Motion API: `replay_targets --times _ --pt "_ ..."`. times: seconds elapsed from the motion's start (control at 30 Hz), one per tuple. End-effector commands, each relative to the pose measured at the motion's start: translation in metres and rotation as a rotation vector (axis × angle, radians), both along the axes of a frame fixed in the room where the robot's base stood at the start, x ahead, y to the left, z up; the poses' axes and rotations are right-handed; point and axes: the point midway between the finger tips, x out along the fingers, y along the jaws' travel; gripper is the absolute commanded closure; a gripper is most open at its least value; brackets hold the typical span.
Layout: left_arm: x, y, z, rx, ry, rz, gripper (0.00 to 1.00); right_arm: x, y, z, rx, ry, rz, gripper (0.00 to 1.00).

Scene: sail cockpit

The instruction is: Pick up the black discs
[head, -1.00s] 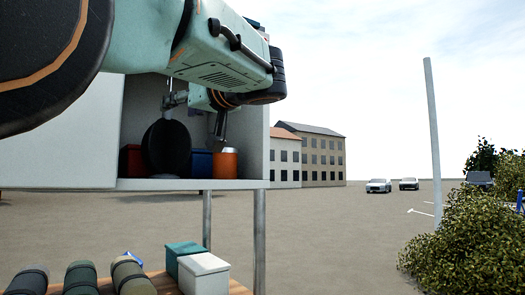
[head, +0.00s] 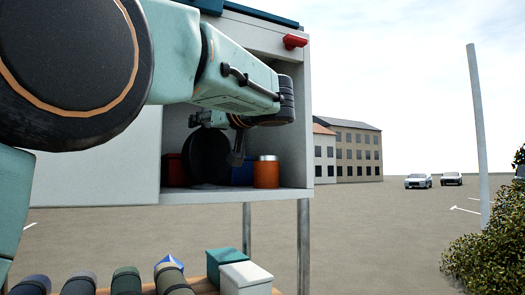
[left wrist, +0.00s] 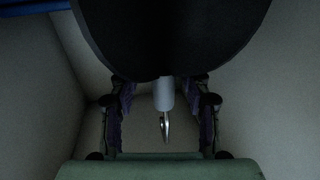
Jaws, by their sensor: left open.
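One black disc (head: 208,160) stands upright inside the open compartment of a pale cabinet (head: 250,196). In the left wrist view the black disc (left wrist: 170,35) fills the upper middle, close to the camera. My left gripper (head: 220,143) reaches into the compartment at the disc's upper right. Its fingers are apart in the left wrist view (left wrist: 162,115), one each side of a grey cylinder with a metal hook (left wrist: 165,128), below the disc's edge. The gripper appears empty; whether a finger touches the disc cannot be told. My right gripper is not in view.
In the compartment are a red box (head: 173,170) at left, a blue box (head: 242,173) and an orange canister (head: 266,173) at right. The cabinet walls are close around the gripper. Below, a table holds several rolled bundles (head: 126,282), a teal box (head: 228,260) and a white box (head: 246,278).

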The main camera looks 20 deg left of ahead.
Motion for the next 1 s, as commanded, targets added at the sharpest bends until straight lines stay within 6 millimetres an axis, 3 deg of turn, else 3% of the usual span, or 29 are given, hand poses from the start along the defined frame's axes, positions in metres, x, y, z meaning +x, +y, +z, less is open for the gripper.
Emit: replay_targets --times 0.27,0.83,1.0 --pt "0.0024 0.0052 -0.0005 0.001 0.0 0.0 0.52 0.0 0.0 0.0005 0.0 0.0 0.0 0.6" --pt "0.0028 0.0052 -0.0007 0.0 0.0 0.0 1.0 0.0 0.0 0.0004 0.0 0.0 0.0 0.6" --pt "0.0027 0.0052 -0.0004 0.001 0.0 0.0 1.0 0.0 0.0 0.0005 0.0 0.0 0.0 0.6"
